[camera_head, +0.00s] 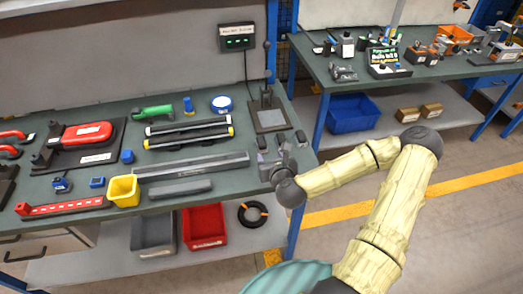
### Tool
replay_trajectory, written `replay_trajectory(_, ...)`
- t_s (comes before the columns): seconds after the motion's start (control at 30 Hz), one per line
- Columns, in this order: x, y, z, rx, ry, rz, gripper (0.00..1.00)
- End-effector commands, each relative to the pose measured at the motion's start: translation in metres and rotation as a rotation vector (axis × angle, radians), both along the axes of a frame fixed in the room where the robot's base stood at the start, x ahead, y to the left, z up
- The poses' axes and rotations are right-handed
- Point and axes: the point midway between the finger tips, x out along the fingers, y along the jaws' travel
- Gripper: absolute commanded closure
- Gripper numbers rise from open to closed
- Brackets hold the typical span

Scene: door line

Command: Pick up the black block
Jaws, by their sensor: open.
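My gripper (276,155) is at the right end of the near green-topped bench, reaching in from the right and seen small and partly from behind. I see nothing held in it.
A stand with a grey plate (269,118) is just behind the gripper. A yellow bin (123,190), a long grey rail (192,166) and a red case (87,134) lie to the left. Red and grey bins sit on the shelf below. Open floor lies right of the bench.

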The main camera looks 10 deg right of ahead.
Motion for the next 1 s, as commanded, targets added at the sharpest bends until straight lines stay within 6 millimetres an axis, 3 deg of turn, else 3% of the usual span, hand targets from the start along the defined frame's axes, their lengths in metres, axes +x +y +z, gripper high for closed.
replay_trajectory(0.5, 0.066, 0.001, -0.026, 0.001, 0.000, 0.000, 0.47)
replay_trajectory(1.0, 0.076, 0.002, -0.029, 0.001, 0.001, 0.000, 0.47)
